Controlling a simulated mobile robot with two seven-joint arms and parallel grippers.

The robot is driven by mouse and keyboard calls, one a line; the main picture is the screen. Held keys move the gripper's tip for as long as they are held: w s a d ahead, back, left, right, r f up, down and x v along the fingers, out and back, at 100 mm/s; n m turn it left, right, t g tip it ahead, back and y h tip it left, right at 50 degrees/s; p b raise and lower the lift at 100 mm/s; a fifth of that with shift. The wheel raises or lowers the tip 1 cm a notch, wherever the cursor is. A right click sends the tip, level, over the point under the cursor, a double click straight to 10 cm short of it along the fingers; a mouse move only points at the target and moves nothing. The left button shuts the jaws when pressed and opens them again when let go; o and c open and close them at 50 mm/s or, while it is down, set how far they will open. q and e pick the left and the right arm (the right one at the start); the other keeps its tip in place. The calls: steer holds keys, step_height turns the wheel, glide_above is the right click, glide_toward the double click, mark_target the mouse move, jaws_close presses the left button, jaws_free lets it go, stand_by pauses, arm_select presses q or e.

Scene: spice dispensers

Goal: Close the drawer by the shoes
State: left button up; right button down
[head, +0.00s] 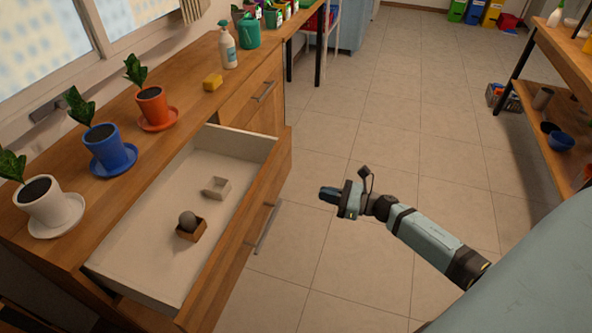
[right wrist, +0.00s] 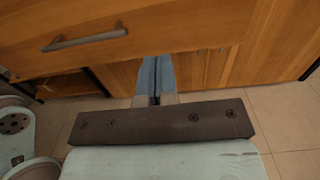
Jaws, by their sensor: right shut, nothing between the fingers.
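An open drawer (head: 262,195) sticks out of the wooden cabinet below the window. Its pale inside holds a small brown box (head: 191,232) with a grey ball and a small light box (head: 216,187). Its metal handle (head: 267,229) is on the front. No shoes can be made out. My right gripper (head: 324,194) is in the air to the right of the drawer front, apart from it, and empty. In the right wrist view its closed fingers (right wrist: 156,82) point at the wooden cabinet, with a drawer front and handle (right wrist: 85,38) at upper left. My left gripper is not in view.
Another drawer (head: 250,98) is closed. The tiled floor (head: 420,145) is clear; a shelf (head: 550,110) stands right.

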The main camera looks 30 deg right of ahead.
mark_target(274, 181)
steer(key=x, duration=1.3)
steer(key=shift+a, duration=0.1)
